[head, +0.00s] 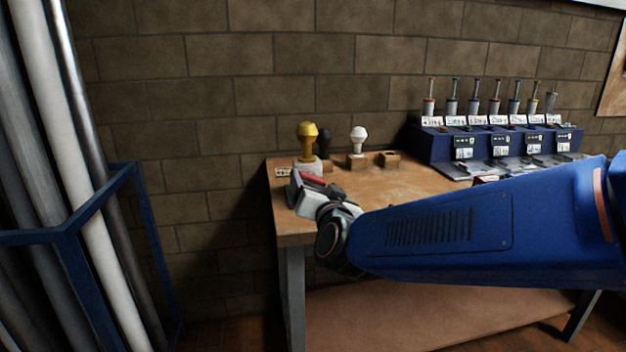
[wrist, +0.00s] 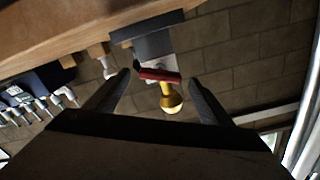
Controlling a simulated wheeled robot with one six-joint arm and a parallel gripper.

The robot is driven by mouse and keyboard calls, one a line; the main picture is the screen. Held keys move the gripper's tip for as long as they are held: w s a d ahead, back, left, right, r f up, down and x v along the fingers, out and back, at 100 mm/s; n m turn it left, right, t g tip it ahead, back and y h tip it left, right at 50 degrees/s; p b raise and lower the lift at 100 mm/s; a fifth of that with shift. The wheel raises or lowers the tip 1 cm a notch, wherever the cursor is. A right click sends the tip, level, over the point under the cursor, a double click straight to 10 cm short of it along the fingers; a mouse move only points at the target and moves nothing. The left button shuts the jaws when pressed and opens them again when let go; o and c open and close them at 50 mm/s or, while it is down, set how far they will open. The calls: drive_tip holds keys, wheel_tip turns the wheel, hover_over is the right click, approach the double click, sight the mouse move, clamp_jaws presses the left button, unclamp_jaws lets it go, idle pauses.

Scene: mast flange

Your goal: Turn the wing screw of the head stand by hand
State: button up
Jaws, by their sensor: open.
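The head stand shows as a pale block (head: 308,166) with a yellow rounded head (head: 307,133) on top, at the table's left end. In the wrist view the yellow head (wrist: 171,101) hangs below a red bar (wrist: 158,75), which looks like the wing screw. The red bar (head: 312,179) also shows in the head view, partly covered by my gripper. My gripper (head: 314,188) is open at the stand. In the wrist view its fingers (wrist: 159,77) lie to either side of the red bar, with gaps visible. Contact and depth cannot be told.
A blue rack (head: 440,145) with several plungers stands farther right. A blue frame (head: 125,200) with tall pipes stands at left.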

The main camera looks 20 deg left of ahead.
sight(314, 180)
drive_tip(key=shift+x, duration=1.7)
drive_tip(key=shift+c, duration=0.6)
drive_tip(key=c, duration=0.9)
drive_tip(key=shift+m, duration=1.8)
drive_tip(key=o, duration=1)
